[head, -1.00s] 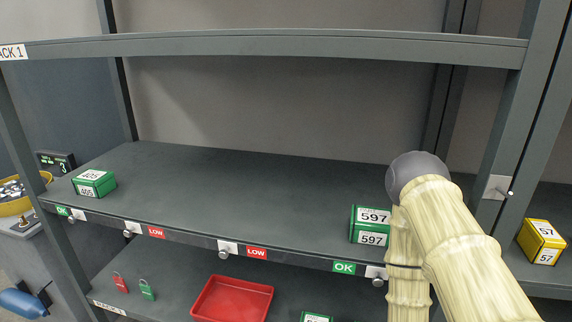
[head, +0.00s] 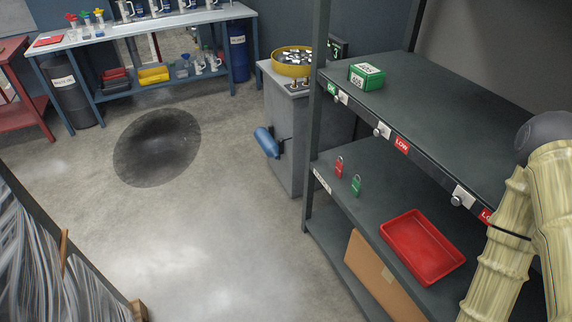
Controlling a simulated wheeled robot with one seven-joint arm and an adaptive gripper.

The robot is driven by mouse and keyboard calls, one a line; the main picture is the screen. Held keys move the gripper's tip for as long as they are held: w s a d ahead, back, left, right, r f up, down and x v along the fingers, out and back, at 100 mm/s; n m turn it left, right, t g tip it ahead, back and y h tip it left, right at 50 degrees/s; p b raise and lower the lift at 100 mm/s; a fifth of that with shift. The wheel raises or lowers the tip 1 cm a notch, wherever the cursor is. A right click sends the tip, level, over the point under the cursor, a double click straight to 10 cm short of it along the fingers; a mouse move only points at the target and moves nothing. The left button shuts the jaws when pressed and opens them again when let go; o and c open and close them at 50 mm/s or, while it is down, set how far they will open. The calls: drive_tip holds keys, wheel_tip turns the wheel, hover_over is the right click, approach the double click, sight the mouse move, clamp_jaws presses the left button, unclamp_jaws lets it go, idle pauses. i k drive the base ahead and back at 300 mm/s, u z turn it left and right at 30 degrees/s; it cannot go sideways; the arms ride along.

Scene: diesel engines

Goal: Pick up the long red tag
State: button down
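No long red tag can be made out with certainty. A small red lock-shaped piece (head: 339,169) with a thin loop stands on the lower shelf, beside a similar green one (head: 356,187). Red LOW labels (head: 402,146) are fixed along the upper shelf's front edge. A flat red item (head: 48,40) lies on the far bench; its kind is too small to tell. My arm shows at the right edge in front of the shelves; my gripper is out of view.
An empty-looking red tray (head: 422,250) sits on the lower shelf (head: 335,208), above a cardboard box (head: 370,275). A green box (head: 367,76) stands on the upper shelf. A grey cabinet (head: 290,150) carries a yellow round tray (head: 292,70). The floor (head: 200,240) between is open, with a dark patch.

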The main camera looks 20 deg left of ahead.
sight(338, 166)
drive_tip(key=u, duration=1.45)
drive_tip(key=i, duration=1.25)
drive_tip(key=z, duration=1.3)
